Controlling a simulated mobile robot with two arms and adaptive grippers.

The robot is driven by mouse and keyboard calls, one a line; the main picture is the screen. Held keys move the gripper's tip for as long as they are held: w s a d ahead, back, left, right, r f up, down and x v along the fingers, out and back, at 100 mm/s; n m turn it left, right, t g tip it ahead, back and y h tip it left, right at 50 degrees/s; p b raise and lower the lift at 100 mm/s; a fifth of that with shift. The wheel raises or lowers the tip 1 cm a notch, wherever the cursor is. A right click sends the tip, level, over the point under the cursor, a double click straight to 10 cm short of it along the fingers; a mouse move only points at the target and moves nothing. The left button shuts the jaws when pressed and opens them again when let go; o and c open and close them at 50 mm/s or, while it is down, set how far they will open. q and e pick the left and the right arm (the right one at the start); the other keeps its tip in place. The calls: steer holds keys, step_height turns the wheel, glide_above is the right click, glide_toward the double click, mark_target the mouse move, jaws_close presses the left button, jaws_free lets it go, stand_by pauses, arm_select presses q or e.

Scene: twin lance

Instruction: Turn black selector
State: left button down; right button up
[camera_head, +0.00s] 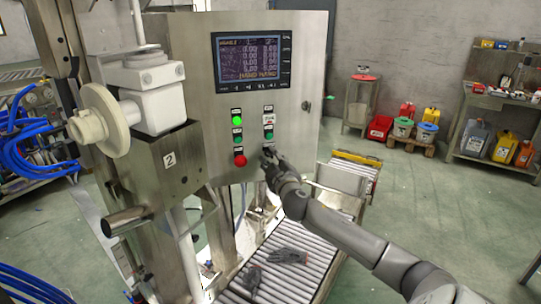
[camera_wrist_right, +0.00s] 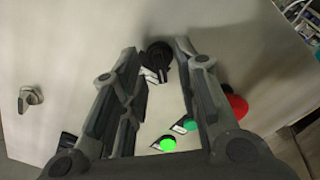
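The black selector (camera_wrist_right: 158,56) is a round dark knob on the steel cabinet face in the right wrist view. It lies between the tips of my right gripper (camera_wrist_right: 157,47), which is open with a finger on each side. I cannot tell whether the fingers touch it. In the head view my right gripper (camera_head: 267,157) is at the cabinet's lower button area and hides the selector. My left gripper is not in view.
The control cabinet (camera_head: 215,60) carries a screen (camera_head: 253,54), a lit green button (camera_head: 237,120) and a red button (camera_head: 240,160). A door latch (camera_head: 306,105) sticks out at right. A roller conveyor (camera_head: 315,240) with dark gloves (camera_head: 288,256) runs below.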

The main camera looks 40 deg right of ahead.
steer(key=shift+x, duration=0.8)
jaws_close()
